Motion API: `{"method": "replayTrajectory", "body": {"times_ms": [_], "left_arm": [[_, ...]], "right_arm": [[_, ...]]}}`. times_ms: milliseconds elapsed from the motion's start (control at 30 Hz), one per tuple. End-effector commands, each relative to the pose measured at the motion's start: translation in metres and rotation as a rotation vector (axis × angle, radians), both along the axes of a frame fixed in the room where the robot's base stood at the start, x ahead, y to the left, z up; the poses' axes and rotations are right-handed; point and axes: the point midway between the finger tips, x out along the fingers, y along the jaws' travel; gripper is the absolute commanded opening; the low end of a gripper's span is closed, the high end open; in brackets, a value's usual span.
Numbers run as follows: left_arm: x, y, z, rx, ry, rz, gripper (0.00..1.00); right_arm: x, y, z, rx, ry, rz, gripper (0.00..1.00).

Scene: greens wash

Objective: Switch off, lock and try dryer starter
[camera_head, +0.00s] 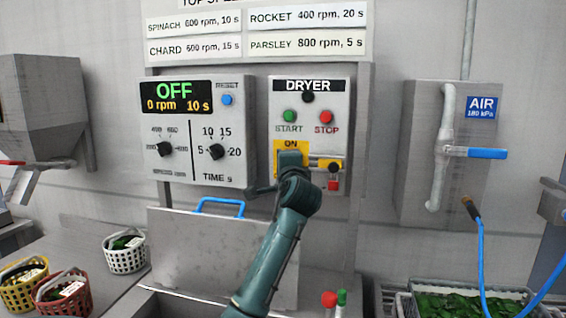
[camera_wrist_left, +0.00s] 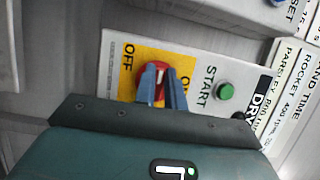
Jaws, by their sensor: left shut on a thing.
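The dryer starter panel (camera_head: 309,98) carries a green START button (camera_head: 289,117), a red STOP button (camera_head: 326,117) and a yellow switch plate (camera_head: 290,143) marked ON. In the left wrist view, the red rotary switch handle (camera_wrist_left: 150,78) sits on the yellow plate between the OFF and ON marks. My left gripper (camera_head: 290,160) is at the plate; its blue fingers (camera_wrist_left: 163,88) are shut on the red handle. Which mark the handle points to is unclear. A small red block (camera_head: 333,185), possibly a padlock, is below a black knob (camera_head: 334,167) right of my gripper. My right gripper is not in view.
The control box (camera_head: 170,112) left of the starter reads OFF, 0 rpm, 10 s. A blue handle (camera_head: 218,203) is below it. Several baskets (camera_head: 126,261) stand lower left. An air valve (camera_head: 475,152) with a blue hose is at right. Red and green-topped items stand bottom centre.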

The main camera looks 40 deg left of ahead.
Motion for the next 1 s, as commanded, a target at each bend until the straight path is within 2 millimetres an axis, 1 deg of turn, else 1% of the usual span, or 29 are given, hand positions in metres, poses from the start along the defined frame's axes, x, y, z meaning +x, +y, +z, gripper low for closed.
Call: {"method": "replayTrajectory", "body": {"times_ms": [533, 567, 800, 1000], "left_arm": [[0.0002, -0.0001, -0.001, -0.025, -0.012, -0.001, 0.0], [0.0002, -0.0001, -0.001, -0.025, -0.012, -0.001, 0.13], [0.0001, -0.0001, -0.0007, -0.022, -0.012, -0.001, 0.33], [0.0001, -0.0001, -0.0004, -0.021, -0.012, 0.0, 0.33]], "right_arm": [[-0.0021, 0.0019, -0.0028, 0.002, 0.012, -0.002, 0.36], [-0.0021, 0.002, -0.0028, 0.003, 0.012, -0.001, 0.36], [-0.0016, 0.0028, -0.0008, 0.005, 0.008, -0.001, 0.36], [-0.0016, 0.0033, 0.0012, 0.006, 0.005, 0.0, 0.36]]}}
